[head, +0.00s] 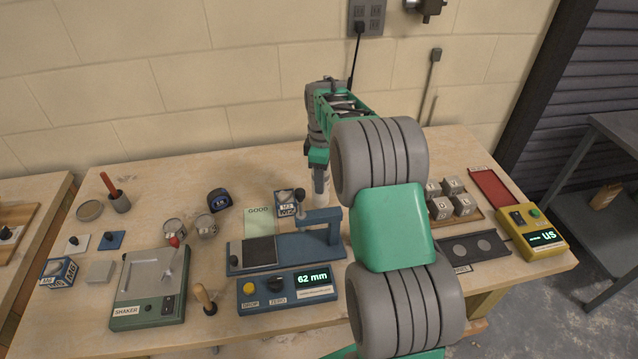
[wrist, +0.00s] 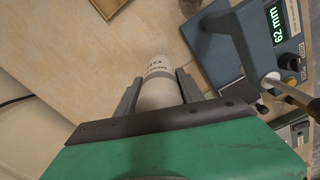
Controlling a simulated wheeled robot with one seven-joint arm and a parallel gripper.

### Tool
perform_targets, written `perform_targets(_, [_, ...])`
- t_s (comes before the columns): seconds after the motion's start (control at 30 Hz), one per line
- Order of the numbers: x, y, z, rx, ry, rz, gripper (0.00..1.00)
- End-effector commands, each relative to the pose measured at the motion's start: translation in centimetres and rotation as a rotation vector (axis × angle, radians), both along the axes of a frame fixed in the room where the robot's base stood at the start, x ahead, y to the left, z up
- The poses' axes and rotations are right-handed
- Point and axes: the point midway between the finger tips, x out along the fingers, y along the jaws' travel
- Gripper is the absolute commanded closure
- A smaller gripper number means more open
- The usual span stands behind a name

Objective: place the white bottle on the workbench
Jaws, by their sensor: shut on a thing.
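The white bottle (wrist: 158,88) sits between the two dark fingers of my gripper (wrist: 157,80) in the wrist view, with some lettering on its side. My gripper (head: 319,178) is shut on it. In the head view the white bottle (head: 320,197) shows just below the fingers, partly hidden by them, behind the blue drop tester. It looks upright there. The wooden workbench (head: 160,180) lies under it. I cannot tell whether the bottle's base touches the top.
The blue drop tester (head: 325,242) with its "62 mm" display stands just in front. Labelled cubes (head: 453,186) and a yellow meter (head: 540,236) are at right. The back left top (head: 250,165) is clear.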

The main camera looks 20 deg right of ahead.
Motion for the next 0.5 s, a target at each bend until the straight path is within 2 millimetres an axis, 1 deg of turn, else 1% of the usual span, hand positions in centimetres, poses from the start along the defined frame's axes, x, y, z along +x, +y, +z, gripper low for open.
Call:
perform_targets(0.07, [0.5,0.4,-0.6,0.001,0.001,0.001,1.00])
perform_targets(0.1, [0.7,0.6,-1.2,0.000,0.002,0.001,1.00])
perform_targets(0.23, [0.6,0.5,-3.4,0.001,0.001,0.000,1.00])
perform_targets(0.3, [0.7,0.5,-3.8,-0.001,-0.003,0.000,1.00])
perform_targets(0.5, [0.6,0.5,-3.9,-0.001,-0.003,0.000,1.00])
